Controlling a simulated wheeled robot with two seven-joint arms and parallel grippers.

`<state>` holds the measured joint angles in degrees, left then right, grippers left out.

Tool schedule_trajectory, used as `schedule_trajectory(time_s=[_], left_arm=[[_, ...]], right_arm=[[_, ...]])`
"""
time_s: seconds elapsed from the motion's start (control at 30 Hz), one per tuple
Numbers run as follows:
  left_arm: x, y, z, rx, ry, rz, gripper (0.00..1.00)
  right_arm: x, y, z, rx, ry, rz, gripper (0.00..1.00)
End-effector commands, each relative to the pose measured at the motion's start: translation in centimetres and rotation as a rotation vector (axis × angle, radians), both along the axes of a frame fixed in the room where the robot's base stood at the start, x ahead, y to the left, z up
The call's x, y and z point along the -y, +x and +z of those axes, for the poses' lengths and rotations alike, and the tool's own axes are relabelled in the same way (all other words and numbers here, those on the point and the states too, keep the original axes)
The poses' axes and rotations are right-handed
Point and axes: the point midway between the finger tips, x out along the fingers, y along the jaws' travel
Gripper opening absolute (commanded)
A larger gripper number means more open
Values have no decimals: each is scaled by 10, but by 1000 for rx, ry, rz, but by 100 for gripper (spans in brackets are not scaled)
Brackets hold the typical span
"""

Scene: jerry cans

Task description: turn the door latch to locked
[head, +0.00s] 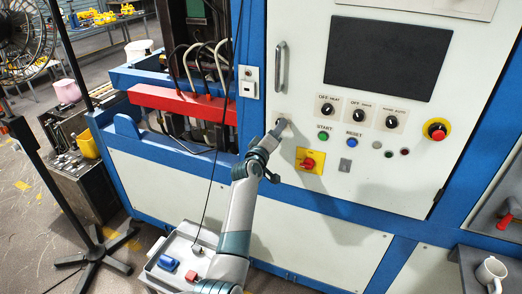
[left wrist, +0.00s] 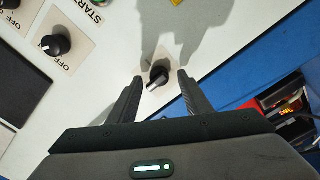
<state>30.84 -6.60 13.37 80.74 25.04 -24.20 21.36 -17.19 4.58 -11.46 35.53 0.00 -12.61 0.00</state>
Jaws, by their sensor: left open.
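The door latch is a small dark knob with a pale pointer on a light plate; in the left wrist view the latch (left wrist: 158,70) sits on the white panel between my fingertips. The pointer slants down to the left. My left gripper (left wrist: 160,78) is open, with one finger on each side of the knob; I cannot tell whether either touches it. In the head view my left gripper (head: 279,128) is at the panel below the door handle (head: 280,67) and largely hides the latch. My right gripper is not in view.
Nearby on the white panel (head: 300,205) are a yellow-plated red switch (head: 308,162), a green button (head: 323,137), black selector knobs (head: 327,109) and a red emergency button (head: 437,130). A dark screen (head: 382,57) is above. A blue frame borders the panel.

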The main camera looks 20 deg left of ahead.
Motion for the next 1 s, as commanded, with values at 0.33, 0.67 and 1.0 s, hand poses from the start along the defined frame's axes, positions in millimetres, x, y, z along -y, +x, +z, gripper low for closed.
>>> schedule_trajectory(time_s=[0.33,0.67,1.0], left_arm=[[-2,-54,0,0,0,1,45],[-5,-116,-1,-2,-1,1,45],[-6,-158,-1,-2,-1,1,45]], right_arm=[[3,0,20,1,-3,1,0],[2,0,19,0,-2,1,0],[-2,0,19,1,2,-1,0]])
